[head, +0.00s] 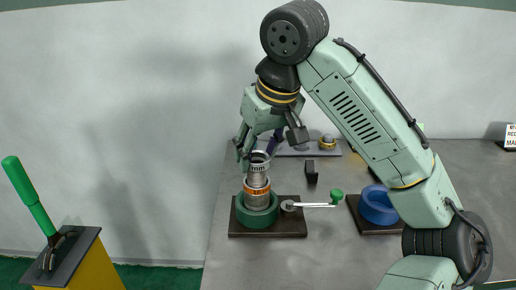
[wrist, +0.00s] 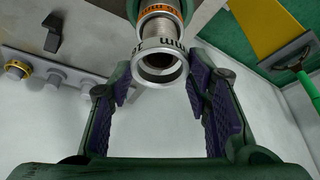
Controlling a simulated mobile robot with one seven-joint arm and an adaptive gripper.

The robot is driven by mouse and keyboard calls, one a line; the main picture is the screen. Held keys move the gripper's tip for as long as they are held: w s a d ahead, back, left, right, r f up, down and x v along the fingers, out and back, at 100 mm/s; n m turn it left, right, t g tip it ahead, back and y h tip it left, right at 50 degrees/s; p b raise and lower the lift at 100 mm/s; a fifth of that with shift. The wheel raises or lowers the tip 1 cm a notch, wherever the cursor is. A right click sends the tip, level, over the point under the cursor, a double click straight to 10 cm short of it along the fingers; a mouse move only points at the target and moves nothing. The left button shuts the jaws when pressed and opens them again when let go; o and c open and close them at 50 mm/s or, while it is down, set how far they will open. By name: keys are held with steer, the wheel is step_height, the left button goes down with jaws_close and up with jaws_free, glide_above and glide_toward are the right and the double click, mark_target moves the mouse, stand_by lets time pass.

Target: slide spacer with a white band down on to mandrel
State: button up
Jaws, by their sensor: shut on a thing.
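The spacer with a white band (head: 260,161) is a short grey ring with dark marks, at the top of the upright grey mandrel (head: 257,177). It also shows in the wrist view (wrist: 160,64), open end toward the camera. My gripper (head: 268,148) is shut on this spacer, with a purple-padded finger on each side. The spacer looks lined up with the mandrel; I cannot tell how far it is around it. Lower down, a spacer with an orange band (head: 257,188) sits around the mandrel. A green vise (head: 257,214) holds the mandrel's foot.
The vise's handle with a green knob (head: 336,196) reaches right. A blue vise (head: 377,207) stands right, partly behind my arm. A black block (head: 311,172) and a grey rack with a yellow-banded spacer (head: 327,141) are behind. A green lever (head: 30,195) stands far left.

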mark_target(258, 168)
steer(key=shift+f+b, duration=1.05)
steer(key=shift+f, duration=1)
steer(key=o, duration=1.1)
steer(key=shift+o, duration=0.2)
steer(key=shift+r, duration=0.1)
steer(key=v, duration=1.2)
